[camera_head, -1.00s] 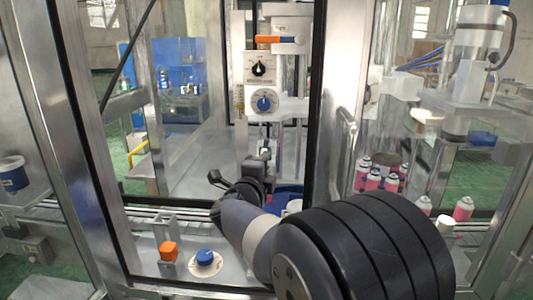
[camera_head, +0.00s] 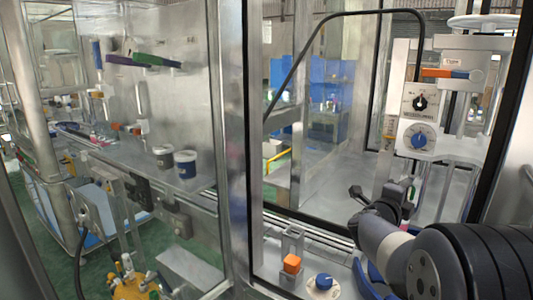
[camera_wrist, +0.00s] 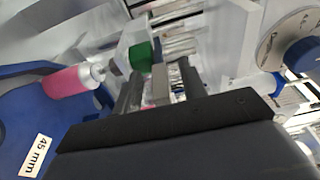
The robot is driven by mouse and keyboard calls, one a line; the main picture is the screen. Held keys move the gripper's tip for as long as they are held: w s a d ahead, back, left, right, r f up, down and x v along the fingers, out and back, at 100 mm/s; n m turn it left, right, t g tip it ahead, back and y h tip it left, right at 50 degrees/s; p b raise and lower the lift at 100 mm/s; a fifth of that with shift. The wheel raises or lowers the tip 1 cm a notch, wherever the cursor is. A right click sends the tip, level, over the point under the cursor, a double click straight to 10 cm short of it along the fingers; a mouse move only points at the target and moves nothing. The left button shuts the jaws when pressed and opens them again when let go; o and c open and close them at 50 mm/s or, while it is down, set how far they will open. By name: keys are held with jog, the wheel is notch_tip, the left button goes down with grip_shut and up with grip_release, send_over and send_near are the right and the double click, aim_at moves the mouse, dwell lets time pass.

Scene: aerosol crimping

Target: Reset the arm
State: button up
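My gripper (camera_head: 376,204) is at the right of the head view, at the end of my arm, inside the machine's frame and below the control panel. In the wrist view my gripper's two dark fingers (camera_wrist: 160,88) stand apart, with a silver part showing in the gap beyond them. I see nothing clearly held. A pink can (camera_wrist: 72,80) with a pale top lies to the left of the fingers in the wrist view, by a blue plate (camera_wrist: 58,135) labelled "45 mm". A green part (camera_wrist: 141,54) shows just beyond the fingers.
The crimping machine's panel (camera_head: 420,120) has a black knob and a blue-centred dial. An orange button (camera_head: 292,263) and a blue knob (camera_head: 323,283) are below left of my gripper. A metal frame post (camera_head: 238,150) stands left. Cups (camera_head: 185,164) sit on the left ledge.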

dwell(0.3)
jog(key=shift+s+d+f+b, duration=0.15)
jog(key=shift+s+d+b, duration=0.2)
jog(key=shift+d+b, duration=0.15)
jog(key=s+a, duration=0.3)
jog(key=s, duration=0.2)
jog(key=x, duration=0.4)
jog(key=w+a+x, duration=0.1)
jog(key=x, duration=0.1)
jog(key=shift+r+p, duration=0.2)
jog(key=shift+p, duration=0.1)
jog(key=w+a+p, duration=0.4)
jog(key=w+p, duration=0.3)
jog(key=w, duration=0.5)
jog(key=shift+a, duration=0.35)
jog(key=shift+s+f, duration=0.1)
